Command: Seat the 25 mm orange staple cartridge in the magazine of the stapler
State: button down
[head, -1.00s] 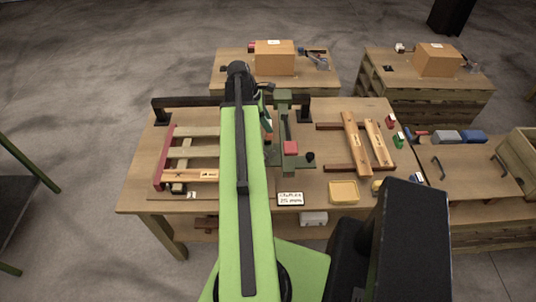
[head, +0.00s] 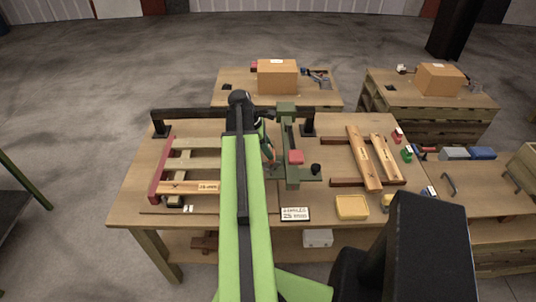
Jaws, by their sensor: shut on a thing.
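The green stapler (head: 286,109) stands upright on the middle of the workbench, with a red block (head: 295,157) near its front end and a black knob (head: 316,169) at its right. Its magazine is a narrow green channel running toward me; its inside is too small to make out. My gripper (head: 268,140) is just left of the stapler, mostly hidden behind my arm. It is shut on a small orange piece, apparently the orange staple cartridge (head: 270,153), of which only a sliver shows. I cannot tell whether the cartridge touches the stapler.
A wooden pallet frame (head: 188,187) lies left of my arm. A card reading 25 mm (head: 294,213) and a yellow tray (head: 352,207) are at the front edge. Loose planks (head: 364,158) lie right. Small red (head: 397,136) and green (head: 407,153) pieces sit near the right edge.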

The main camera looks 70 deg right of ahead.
jog(key=c, duration=0.8)
grip_release()
jog(key=shift+s+a+f, duration=0.3)
jog(key=shift+a+f, duration=0.15)
jog(key=shift+f, duration=0.15)
jog(key=shift+w+d+r+p, duration=0.15)
jog(key=shift+d+r+p, duration=0.05)
jog(key=shift+r+p, duration=0.45)
jog(key=p+v, duration=0.6)
jog(key=d+p+v, duration=0.1)
jog(key=p+v, duration=0.3)
jog(key=shift+r, duration=0.2)
jog(key=shift+o, duration=0.4)
jog(key=w+a+r+p, duration=0.2)
jog(key=w+r+p, duration=0.2)
jog(key=shift+w+r+p, duration=0.25)
jog(key=shift+w+p, duration=0.05)
jog(key=shift+w, duration=0.1)
jog(key=b+x, duration=1.2)
jog(key=x, duration=0.1)
jog(key=shift+w+a+f, duration=0.15)
jog(key=shift+w+a, duration=0.05)
